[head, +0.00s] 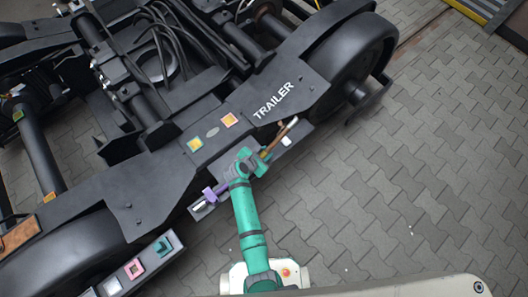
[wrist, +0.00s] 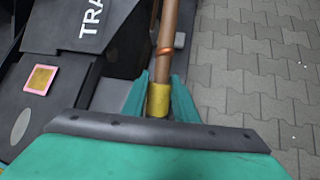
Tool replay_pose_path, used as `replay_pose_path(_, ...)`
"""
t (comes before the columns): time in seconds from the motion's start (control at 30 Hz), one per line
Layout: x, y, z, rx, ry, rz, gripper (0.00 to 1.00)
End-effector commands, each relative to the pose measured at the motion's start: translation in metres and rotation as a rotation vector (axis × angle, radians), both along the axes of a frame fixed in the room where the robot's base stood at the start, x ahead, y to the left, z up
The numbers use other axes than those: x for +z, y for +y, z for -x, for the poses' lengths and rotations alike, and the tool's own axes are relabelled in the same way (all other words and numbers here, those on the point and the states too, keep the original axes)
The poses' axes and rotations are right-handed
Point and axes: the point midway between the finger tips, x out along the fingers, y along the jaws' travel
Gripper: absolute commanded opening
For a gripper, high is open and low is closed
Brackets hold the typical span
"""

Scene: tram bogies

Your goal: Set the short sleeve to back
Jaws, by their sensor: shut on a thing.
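My gripper (head: 265,157) is at the bogie's near side in the head view, with green fingers. In the wrist view my gripper (wrist: 159,98) is shut on a short yellow sleeve (wrist: 158,101), one finger on each side. The yellow sleeve is around the lower end of a brown rod (wrist: 169,35), which also shows in the head view (head: 284,137). An orange ring (wrist: 166,50) is around the rod farther up, apart from the sleeve. The rod's end under my gripper is hidden.
A purple part (head: 209,193) is left of my gripper. Orange (head: 230,120) and yellow (head: 195,144) square labels are on the dark bogie frame (head: 165,180), marked TRAILER. Pink (head: 134,268) and teal (head: 163,246) pieces are at lower left. Paving (head: 400,190) at right is clear.

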Motion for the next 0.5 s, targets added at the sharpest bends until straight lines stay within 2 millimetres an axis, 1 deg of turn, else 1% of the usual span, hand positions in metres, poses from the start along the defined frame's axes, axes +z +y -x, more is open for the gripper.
replay_pose_path(0.03, -0.0024, 0.0040, 0.0028, 0.005, 0.006, -0.003, 0.00)
replay_pose_path(0.07, -0.0025, 0.0041, 0.0030, 0.005, 0.006, -0.004, 0.31)
replay_pose_path(0.1, -0.0027, 0.0040, 0.0031, 0.004, 0.007, -0.004, 0.41)
replay_pose_path(0.13, -0.0026, 0.0038, 0.0031, 0.004, 0.007, -0.004, 0.46)
replay_pose_path(0.5, 0.0008, 0.0040, 0.0045, 0.004, 0.005, -0.001, 0.46)
